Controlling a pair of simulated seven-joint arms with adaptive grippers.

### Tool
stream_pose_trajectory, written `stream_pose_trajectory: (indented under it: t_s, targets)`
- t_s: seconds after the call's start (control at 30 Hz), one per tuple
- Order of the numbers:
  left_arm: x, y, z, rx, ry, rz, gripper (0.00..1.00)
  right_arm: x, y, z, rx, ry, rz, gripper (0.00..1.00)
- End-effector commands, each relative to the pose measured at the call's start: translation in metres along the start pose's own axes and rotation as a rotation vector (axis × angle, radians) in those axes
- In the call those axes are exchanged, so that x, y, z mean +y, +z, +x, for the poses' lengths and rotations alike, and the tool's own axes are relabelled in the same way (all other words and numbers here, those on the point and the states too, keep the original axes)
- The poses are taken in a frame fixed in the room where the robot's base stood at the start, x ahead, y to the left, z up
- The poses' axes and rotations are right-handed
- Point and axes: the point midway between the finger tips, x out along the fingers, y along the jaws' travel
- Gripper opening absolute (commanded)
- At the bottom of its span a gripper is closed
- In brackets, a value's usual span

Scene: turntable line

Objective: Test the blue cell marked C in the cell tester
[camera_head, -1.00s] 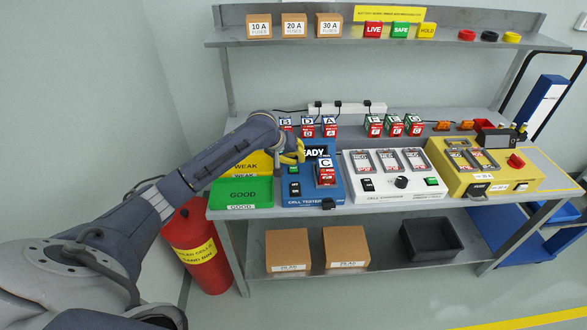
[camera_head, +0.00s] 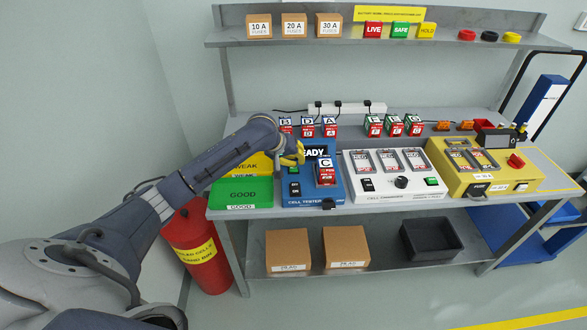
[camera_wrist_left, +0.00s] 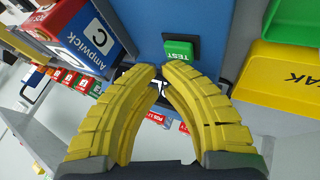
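The blue cell marked C (camera_head: 326,172) stands upright in the blue cell tester (camera_head: 300,200) on the bench. Its blue and white end with the C label shows in the left wrist view (camera_wrist_left: 92,38). The tester's screen (camera_head: 316,152) reads READY, its left end hidden by my gripper. The green TEST button (camera_wrist_left: 181,48) lies just beyond my fingertips; it also shows in the head view (camera_head: 294,170). My left gripper (camera_head: 298,156) is empty above the tester, its yellow fingertips (camera_wrist_left: 160,68) almost together, apart from cell and button. My right gripper is not in view.
Left of the tester are the green GOOD tray (camera_head: 225,192) and the yellow WEAK tray (camera_head: 240,172), partly behind my arm. A white cell conditioner (camera_head: 385,187) stands right of the tester. A red bin (camera_head: 197,240) is on the floor.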

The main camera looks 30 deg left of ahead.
Motion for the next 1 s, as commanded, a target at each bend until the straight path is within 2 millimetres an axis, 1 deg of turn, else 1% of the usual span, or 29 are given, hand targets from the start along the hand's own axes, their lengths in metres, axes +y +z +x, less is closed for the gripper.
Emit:
stream_pose_trajectory:
  t_s: [1.0]
  targets:
    - [-0.0040,0.0048,0.0081,-0.001,0.000,-0.001,0.00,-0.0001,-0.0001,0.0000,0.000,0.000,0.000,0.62]
